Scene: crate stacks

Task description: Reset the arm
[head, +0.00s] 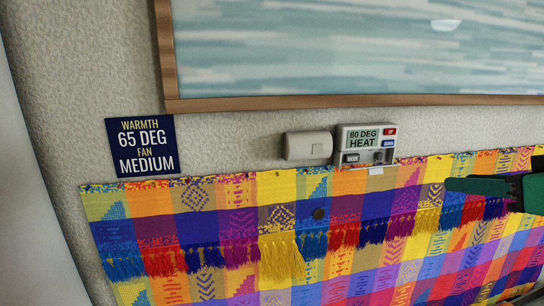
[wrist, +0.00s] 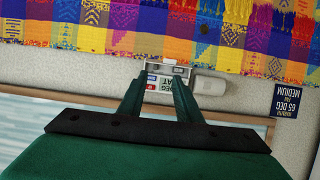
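My gripper (head: 462,186) reaches in from the right edge of the head view, its green fingertip pointing left in front of the colourful cloth. In the wrist view my gripper (wrist: 158,82) shows two green fingers standing apart, with nothing held between them. The thermostat (head: 366,141), reading "80 DEG HEAT", is on the wall left of and above my gripper in the head view. The thermostat also shows upside down beyond the fingers in the wrist view (wrist: 167,72), partly hidden by them. My gripper looks apart from it.
A dark blue sign (head: 142,146) reads "WARMTH 65 DEG FAN MEDIUM". A beige box (head: 308,146) sits beside the thermostat. A fringed cloth (head: 220,225) hangs below, and a wood-framed picture (head: 350,101) hangs above. The space in front of the wall looks clear.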

